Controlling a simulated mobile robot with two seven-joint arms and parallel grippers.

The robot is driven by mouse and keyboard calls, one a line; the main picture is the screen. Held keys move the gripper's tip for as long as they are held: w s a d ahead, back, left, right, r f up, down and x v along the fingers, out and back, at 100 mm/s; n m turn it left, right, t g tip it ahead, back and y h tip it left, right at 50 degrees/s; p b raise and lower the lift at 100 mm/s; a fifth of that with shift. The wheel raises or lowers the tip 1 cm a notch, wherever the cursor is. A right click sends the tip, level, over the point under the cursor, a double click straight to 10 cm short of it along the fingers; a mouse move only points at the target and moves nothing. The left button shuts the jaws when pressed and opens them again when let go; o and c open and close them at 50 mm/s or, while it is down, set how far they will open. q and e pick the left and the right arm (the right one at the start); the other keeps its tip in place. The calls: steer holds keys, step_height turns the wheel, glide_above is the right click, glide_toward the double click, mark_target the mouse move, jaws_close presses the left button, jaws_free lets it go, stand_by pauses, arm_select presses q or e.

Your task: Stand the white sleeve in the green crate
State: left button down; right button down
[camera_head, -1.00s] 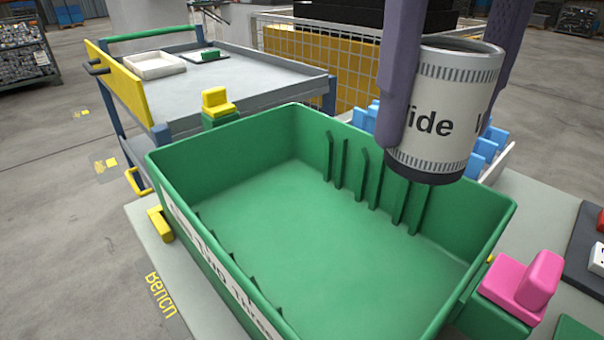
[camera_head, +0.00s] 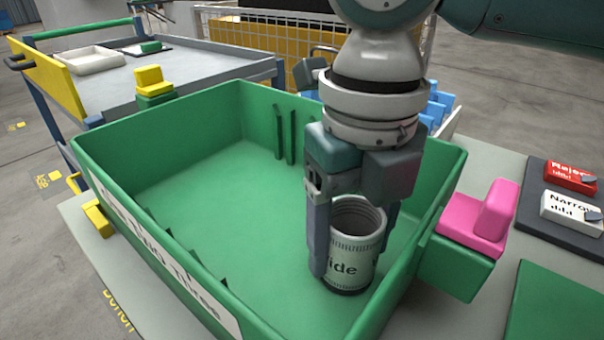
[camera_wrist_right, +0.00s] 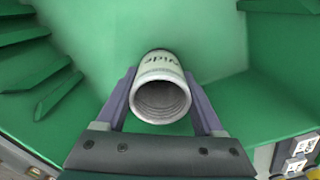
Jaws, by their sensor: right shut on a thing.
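The white sleeve (camera_head: 350,262), a hollow cylinder with dark lettering and dark banding, is upright inside the green crate (camera_head: 190,200), near its right end. My right gripper (camera_head: 348,250) reaches down into the crate and is shut on the sleeve, one finger on each side. In the right wrist view the sleeve (camera_wrist_right: 161,92) sits between the two fingers, its open end towards the camera. The sleeve's lower end is at or close to the crate floor; I cannot tell whether it touches. My left gripper is not in view.
A pink block (camera_head: 485,220) stands at the crate's right end and a yellow block (camera_head: 152,82) at its far left corner. A grey cart (camera_head: 190,70) is behind on the left. Red and white labelled blocks lie on a dark mat (camera_head: 555,215) at right. The crate's left floor is clear.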

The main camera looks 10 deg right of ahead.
steer(key=shift+w+f, duration=0.1)
steer(key=shift+f, duration=0.05)
jaws_free()
stand_by(0.4)
step_height(320, 180, up, 12)
steer(key=p, duration=0.2)
steer(key=shift+p, duration=0.4)
